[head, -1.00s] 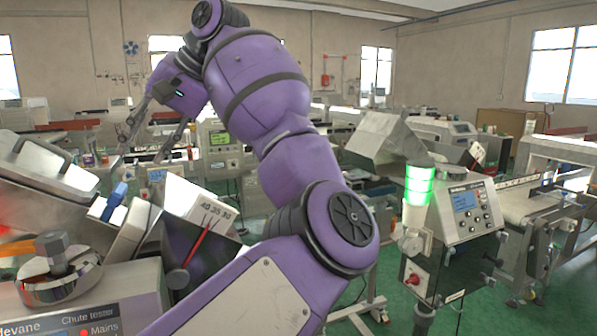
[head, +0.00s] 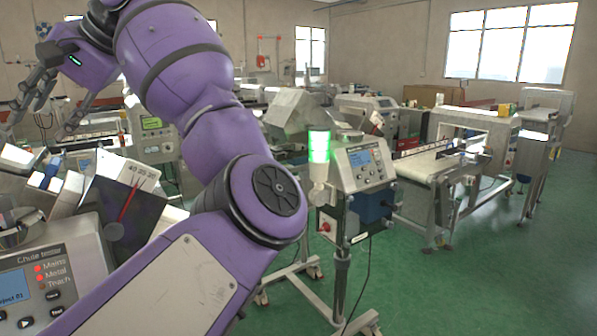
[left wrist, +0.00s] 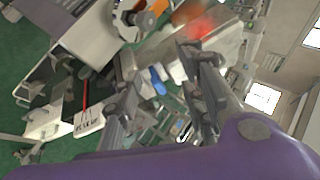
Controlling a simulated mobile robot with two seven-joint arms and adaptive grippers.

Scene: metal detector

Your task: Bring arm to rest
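My left arm (head: 175,65), purple with dark joints, rises from the bottom of the head view, bends at the elbow and reaches to the upper left. My left gripper (head: 40,126) hangs at its end near the left edge, fingers spread and pointing down. The left wrist view also shows this gripper (left wrist: 158,60), its two grey fingers apart with nothing held between them. Beyond the fingers are parts of the chute tester machine, seen tilted. My right arm and gripper are not in view.
The chute tester (head: 55,275) stands at the lower left, behind my arm. A control box (head: 362,168) on a wheeled stand, with a lit green lamp (head: 318,146), is right of my elbow. A conveyor (head: 440,165) lies further right. Green floor (head: 490,285) is clear at the lower right.

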